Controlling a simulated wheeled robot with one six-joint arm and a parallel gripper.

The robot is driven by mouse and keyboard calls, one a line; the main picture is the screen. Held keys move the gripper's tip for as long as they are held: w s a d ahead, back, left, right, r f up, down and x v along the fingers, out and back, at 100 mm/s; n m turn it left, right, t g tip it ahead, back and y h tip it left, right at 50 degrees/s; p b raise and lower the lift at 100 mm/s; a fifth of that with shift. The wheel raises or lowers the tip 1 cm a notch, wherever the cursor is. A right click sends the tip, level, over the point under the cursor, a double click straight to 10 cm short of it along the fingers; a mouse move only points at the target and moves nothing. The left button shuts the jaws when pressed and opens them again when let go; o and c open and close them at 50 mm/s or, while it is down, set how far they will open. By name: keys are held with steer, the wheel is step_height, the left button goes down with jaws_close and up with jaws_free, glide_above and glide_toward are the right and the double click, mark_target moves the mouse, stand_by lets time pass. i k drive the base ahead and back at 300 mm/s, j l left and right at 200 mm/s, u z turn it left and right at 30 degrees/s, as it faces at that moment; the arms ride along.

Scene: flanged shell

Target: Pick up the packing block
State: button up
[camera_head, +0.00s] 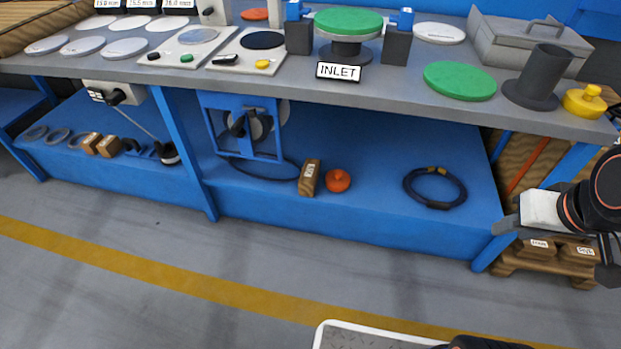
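A wooden block with a white label (309,177) stands on the blue lower shelf, left of an orange knobbed piece (338,180). Two similar wooden blocks (91,142) (108,146) sit at the left of that shelf. More labelled wooden blocks (540,246) (578,252) are low at the right, on a wooden pallet. I cannot tell which of these is the packing block. My gripper (506,224) is at the right, in front of the bench's right end and apart from the shelf blocks. Its fingers are seen side-on, so their opening is unclear.
The grey bench top (300,90) holds discs, an INLET sign (338,71), a green disc (459,80) and a dark flanged pipe (540,75). A black cable coil (435,187) lies on the shelf. A blue bench leg (182,150) divides the shelf front.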

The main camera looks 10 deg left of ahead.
mark_target(308, 180)
steer(key=k+j+u, duration=0.1)
steer(key=j+u, duration=0.3)
steer(key=j, duration=0.45)
steer(key=j+u, duration=0.4)
steer(key=j, duration=0.45)
steer(key=i+j+u, duration=0.25)
steer(key=i+l, duration=0.15)
